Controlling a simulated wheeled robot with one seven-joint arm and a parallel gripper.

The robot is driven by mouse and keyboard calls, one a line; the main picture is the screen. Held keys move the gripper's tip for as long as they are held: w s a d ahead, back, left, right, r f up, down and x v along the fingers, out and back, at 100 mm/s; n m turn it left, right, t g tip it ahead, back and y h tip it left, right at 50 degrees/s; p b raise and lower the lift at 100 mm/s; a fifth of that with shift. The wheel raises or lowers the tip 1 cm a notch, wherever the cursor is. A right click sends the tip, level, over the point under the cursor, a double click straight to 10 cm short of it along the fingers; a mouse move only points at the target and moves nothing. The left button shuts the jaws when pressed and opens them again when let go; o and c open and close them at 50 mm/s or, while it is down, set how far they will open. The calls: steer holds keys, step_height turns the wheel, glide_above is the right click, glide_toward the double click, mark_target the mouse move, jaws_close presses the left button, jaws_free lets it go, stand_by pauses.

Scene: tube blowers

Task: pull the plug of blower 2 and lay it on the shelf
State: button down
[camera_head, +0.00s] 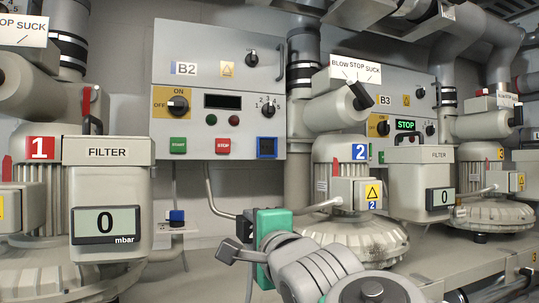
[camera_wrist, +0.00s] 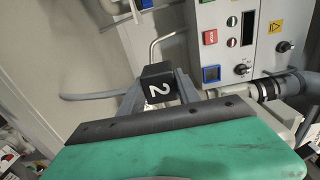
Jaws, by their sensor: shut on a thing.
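My gripper (camera_head: 246,226) is low in front of the wall, left of blower 2 (camera_head: 345,235) and below cabinet B2. Its fingers are shut on a black plug (camera_wrist: 158,85) marked with a white 2, seen in the wrist view. In the head view the plug is mostly hidden by my green gripper body. I cannot tell whether the plug's far end touches anything. A blue-framed socket on the cabinet (camera_wrist: 211,73) is apart from the plug.
Cabinet B2 (camera_head: 220,90) hangs above my gripper. A bent metal pipe (camera_head: 215,195) runs close by its left side. The filter box of blower 1 (camera_head: 108,200) stands at the left. A grey bench (camera_head: 200,270) runs below, with some bare surface.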

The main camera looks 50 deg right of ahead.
steer(key=shift+f+b, duration=4.5)
steer(key=shift+f, duration=1.35)
steer(key=shift+f+b, duration=0.95)
steer(key=shift+f, duration=0.4)
steer(key=shift+r, duration=0.1)
steer(key=shift+r+p, duration=2.3)
steer(key=shift+r, duration=0.15)
